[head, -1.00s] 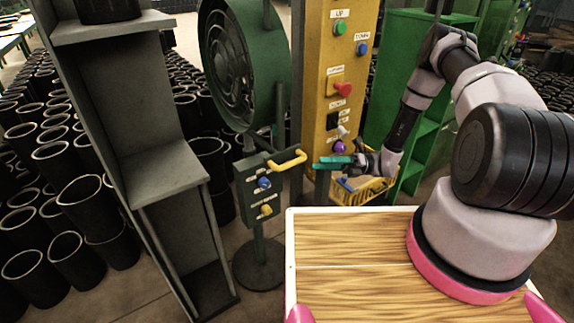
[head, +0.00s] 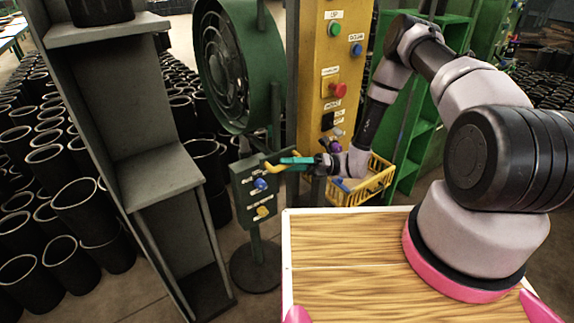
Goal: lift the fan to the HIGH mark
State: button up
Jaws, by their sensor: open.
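The green fan (head: 224,68) stands on a post behind a dark green control box (head: 255,193) with a blue knob (head: 260,184) and a yellow knob (head: 263,211). A yellow handle (head: 275,168) sticks out at the top right of the box, partly hidden by my gripper. My gripper (head: 290,161), with teal fingers, is open at the handle. I cannot tell whether the fingers are around it or only in front of it. No HIGH mark can be read in this view.
A grey shelf unit (head: 160,178) stands to the left. A yellow button column (head: 318,70) rises behind my arm, with a yellow basket (head: 372,186) beside it. My wooden top (head: 340,250) fills the front. Many black rubber sleeves (head: 70,190) stand on the floor at left.

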grip_shut()
dwell(1.4)
